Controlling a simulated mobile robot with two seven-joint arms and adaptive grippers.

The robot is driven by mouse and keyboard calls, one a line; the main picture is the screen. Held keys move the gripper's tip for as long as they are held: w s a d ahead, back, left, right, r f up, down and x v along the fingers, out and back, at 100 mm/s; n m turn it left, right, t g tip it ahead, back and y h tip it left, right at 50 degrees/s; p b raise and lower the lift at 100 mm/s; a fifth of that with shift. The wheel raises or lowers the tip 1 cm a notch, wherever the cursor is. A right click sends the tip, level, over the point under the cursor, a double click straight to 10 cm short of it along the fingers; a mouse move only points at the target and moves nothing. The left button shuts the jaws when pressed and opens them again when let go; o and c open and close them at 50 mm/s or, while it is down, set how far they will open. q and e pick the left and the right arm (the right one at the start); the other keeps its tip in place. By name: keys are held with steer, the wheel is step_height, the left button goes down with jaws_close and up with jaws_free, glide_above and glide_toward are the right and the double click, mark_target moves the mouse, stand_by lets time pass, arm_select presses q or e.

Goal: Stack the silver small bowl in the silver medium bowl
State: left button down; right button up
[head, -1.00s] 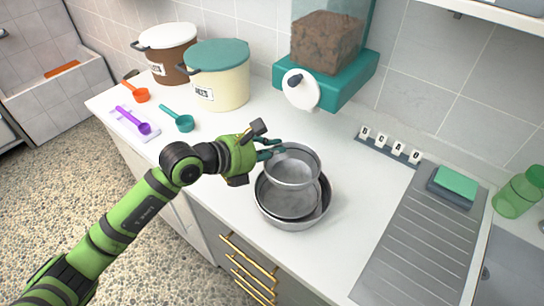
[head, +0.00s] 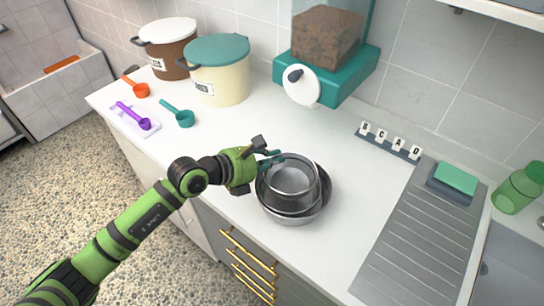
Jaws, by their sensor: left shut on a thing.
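The silver small bowl (head: 292,181) is at the top of a nest of silver bowls on the white counter. My left gripper (head: 272,160) is shut on its upper left rim. The small bowl sits low, inside the rim of the medium bowl (head: 290,207); whether it touches the bottom is hidden. A wider silver bowl (head: 318,212) surrounds both at the base. My right gripper is out of view.
Letter tiles (head: 390,139) stand behind the bowls to the right, beside a grey draining board (head: 418,245). A teal food dispenser (head: 330,78) is behind. Measuring scoops (head: 180,116) and lidded bins (head: 218,72) are at left.

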arm_select(q)
steer(key=c, duration=1.3)
jaws_free()
steer(key=shift+r, duration=0.2)
steer(key=shift+r+p, duration=0.5)
steer(key=shift+p, duration=0.15)
steer(key=b+v, duration=0.3)
steer(key=v, duration=0.9)
steer(key=shift+f, duration=0.15)
